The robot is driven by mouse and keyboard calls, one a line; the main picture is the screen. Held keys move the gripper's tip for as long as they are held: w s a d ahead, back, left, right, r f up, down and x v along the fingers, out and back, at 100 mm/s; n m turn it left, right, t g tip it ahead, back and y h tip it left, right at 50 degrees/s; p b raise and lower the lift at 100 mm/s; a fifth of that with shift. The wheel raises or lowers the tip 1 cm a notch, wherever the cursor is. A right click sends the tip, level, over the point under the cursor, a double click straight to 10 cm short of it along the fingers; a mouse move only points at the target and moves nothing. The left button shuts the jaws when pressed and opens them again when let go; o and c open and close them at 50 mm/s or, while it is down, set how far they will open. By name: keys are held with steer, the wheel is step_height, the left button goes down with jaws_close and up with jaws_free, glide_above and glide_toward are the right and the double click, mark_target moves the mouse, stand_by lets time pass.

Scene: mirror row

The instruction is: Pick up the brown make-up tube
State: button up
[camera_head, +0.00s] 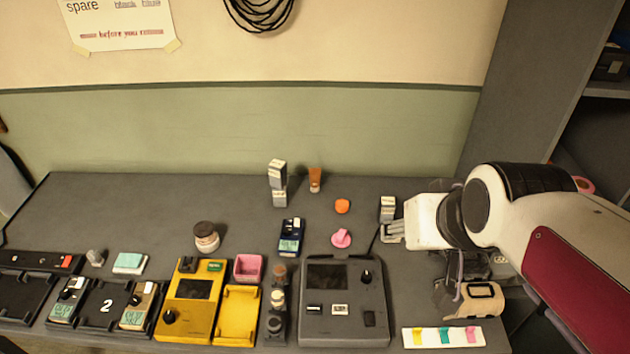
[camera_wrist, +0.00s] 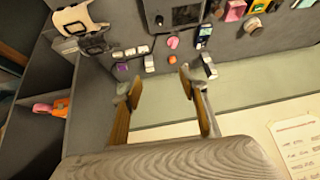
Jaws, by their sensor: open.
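The brown make-up tube (camera_head: 315,180) stands upright at the back of the grey table in the head view, just right of a stack of pale boxes (camera_head: 278,183). I cannot make the tube out in the wrist view, where a finger may hide it. My gripper (camera_head: 391,233) is to the right of the tube, apart from it, near a small pale box. In the wrist view my gripper (camera_wrist: 160,87) is open, with nothing visible held between its fingers.
An orange item (camera_head: 342,206) and a pink item (camera_head: 341,238) lie between tube and gripper. The small pale box (camera_head: 387,208) stands beside my gripper. A dark device (camera_head: 291,237) and a grey console (camera_head: 343,300) are nearer. The table's back left is clear.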

steer(key=w+a+f+t+y, duration=0.1)
steer(key=w+a+f+t, duration=0.2)
steer(key=w, duration=0.9)
steer(key=w+a+f, duration=0.3)
steer(key=w+a, duration=0.2)
steer(key=w, duration=0.7)
steer(key=w+a+f+t, duration=0.1)
steer(key=w+a+f, duration=0.3)
steer(key=w+f, duration=0.4)
steer(key=t, duration=0.2)
glide_toward(317, 174)
steer(key=w, duration=0.2)
steer(key=shift+w+a+f+h, duration=0.3)
steer(key=shift+w+f, duration=0.05)
steer(key=shift+f, duration=0.25)
steer(key=shift+w, duration=0.1)
steer(key=shift+x, duration=1)
steer(key=shift+w+a+f, duration=0.1)
steer(key=shift+w+f, duration=0.05)
steer(key=shift+w, duration=0.05)
